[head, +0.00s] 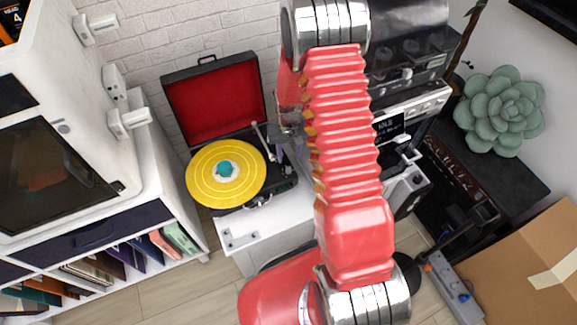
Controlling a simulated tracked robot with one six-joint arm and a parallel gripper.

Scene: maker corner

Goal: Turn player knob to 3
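The record player (277,187) stands on a white cabinet, in the middle of the head view. Its black lid with a red lining (213,105) is open and upright at the back. A yellow record (226,192) with a teal centre lies on the platter, and the tonearm (262,141) is to its right. I cannot make out the knob or its setting. My gripper (295,158) is at the right side of the player, partly hidden by my red arm. Its fingers are too small and covered to tell whether they are open or touching anything.
A white 3D-printer-like machine (150,165) stands on a shelf unit at left. Black and silver appliances (413,105) stand behind my arm at right. A succulent (502,108), a cardboard box (530,265) and a power strip (455,288) are at right. Some wooden floor shows in front.

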